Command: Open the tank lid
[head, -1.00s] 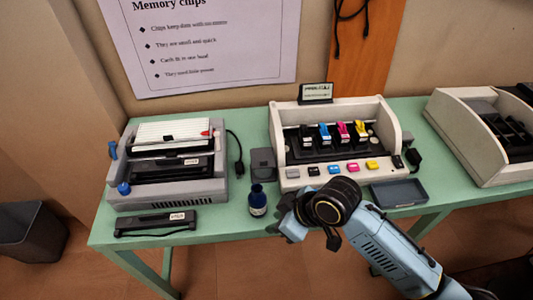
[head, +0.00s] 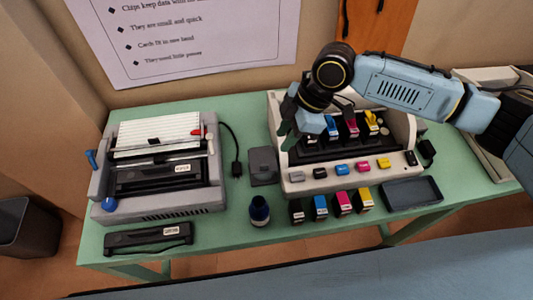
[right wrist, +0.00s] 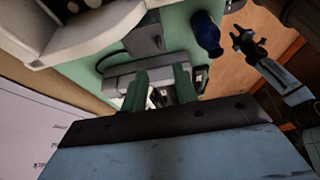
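The pale printer (head: 410,135) has a row of ink tanks inside with upright coloured tops: blue (head: 331,127), magenta (head: 352,125) and yellow (head: 371,121). My right gripper (head: 289,133) is over the printer's left end. In the right wrist view its green fingers (right wrist: 160,88) are apart with nothing held between them. Whether they touch the printer is unclear.
Several ink cartridges (head: 342,203) stand in front of the printer, beside a dark tray (head: 411,193). A blue bottle (head: 259,210) and a grey box (head: 263,166) stand left of them. A grey machine (head: 160,170) and a black bar (head: 148,238) occupy the table's left.

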